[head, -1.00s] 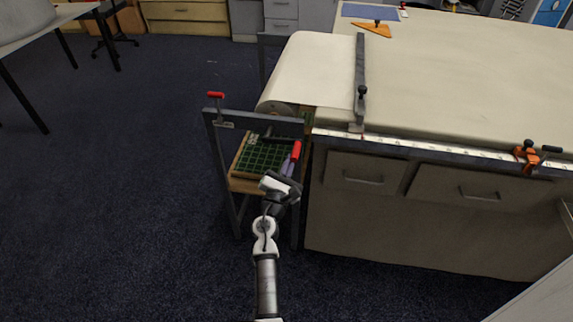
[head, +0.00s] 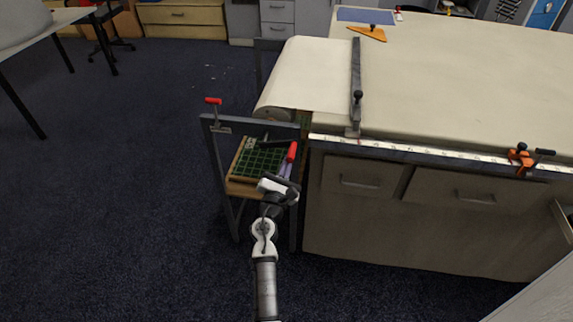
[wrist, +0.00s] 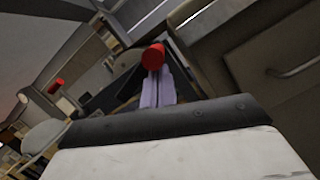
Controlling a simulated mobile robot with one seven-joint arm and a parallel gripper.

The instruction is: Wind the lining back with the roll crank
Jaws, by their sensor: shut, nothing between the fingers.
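The pale lining (head: 315,75) runs from its roll (head: 272,113) at the table's left end onto the tabletop. A dark metal stand (head: 214,150) carries the roll. A red crank grip (head: 292,151) is on the near side of the stand; it also shows in the wrist view (wrist: 154,57). My gripper (head: 288,166) is shut and empty, its lavender fingers just short of the red grip. In the wrist view the fingers (wrist: 157,88) point straight at the grip, which overlaps their tips. I cannot tell whether they touch.
A second red handle (head: 213,101) tops the stand's left corner. A green gridded board (head: 258,162) lies on the stand's wooden shelf. A dark bar (head: 356,85) lies across the lining. An orange clamp (head: 521,157) sits on the ruler edge.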

